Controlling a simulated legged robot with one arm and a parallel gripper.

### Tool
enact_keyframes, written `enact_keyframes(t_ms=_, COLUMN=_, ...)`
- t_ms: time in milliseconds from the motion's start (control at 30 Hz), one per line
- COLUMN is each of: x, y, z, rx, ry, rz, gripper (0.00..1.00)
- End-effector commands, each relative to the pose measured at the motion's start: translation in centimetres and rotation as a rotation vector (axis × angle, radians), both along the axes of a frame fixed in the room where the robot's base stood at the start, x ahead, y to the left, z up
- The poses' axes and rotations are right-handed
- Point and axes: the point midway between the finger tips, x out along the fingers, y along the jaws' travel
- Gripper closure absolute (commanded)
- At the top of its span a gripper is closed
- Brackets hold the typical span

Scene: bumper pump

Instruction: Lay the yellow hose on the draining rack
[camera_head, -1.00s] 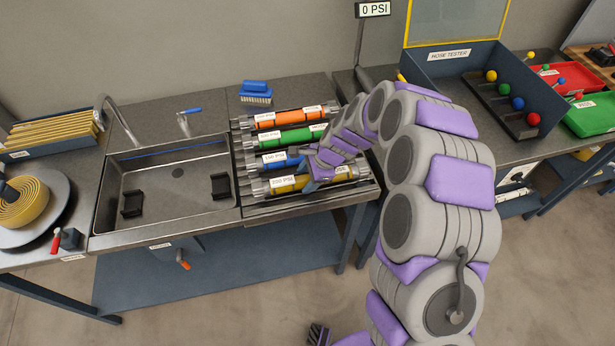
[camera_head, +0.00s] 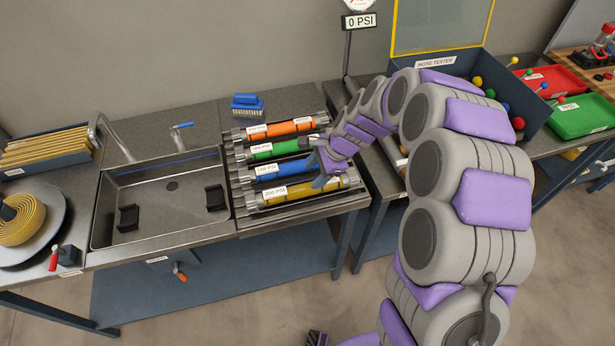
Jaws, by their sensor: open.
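The yellow hose (camera_head: 293,192) lies in the front place of the draining rack (camera_head: 243,198), labelled 200 PSI. Behind it on the rack lie the blue hose (camera_head: 269,170), the green hose (camera_head: 275,149) and the orange hose (camera_head: 281,129). My gripper (camera_head: 316,176) is open and sits just above and behind the yellow hose, near its middle. The jaws look clear of the hose, though I cannot tell the exact gap. My wrist hides the right ends of the green and blue hoses.
An empty sink (camera_head: 160,200) with two black holders is left of the rack. A blue brush (camera_head: 247,105) stands behind the rack. The hose tester (camera_head: 437,72) is at the back right, beside red and green trays. A coiled yellow hose (camera_head: 20,218) sits far left.

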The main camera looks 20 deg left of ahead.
Motion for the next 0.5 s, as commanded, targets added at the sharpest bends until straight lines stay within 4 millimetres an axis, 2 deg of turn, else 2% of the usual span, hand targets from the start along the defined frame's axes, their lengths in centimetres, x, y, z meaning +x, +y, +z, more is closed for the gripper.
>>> enact_keyframes(t_ms=33, x=0.1, y=-0.3, z=0.8, rx=0.000, ry=-0.003, rz=-0.002, gripper=0.43)
enact_keyframes(t_ms=200, x=0.2, y=-0.7, z=1.9, rx=0.000, ry=-0.004, rz=-0.001, gripper=0.43)
enact_keyframes(t_ms=500, x=0.1, y=-0.9, z=2.1, rx=0.000, ry=-0.003, rz=0.003, gripper=0.43)
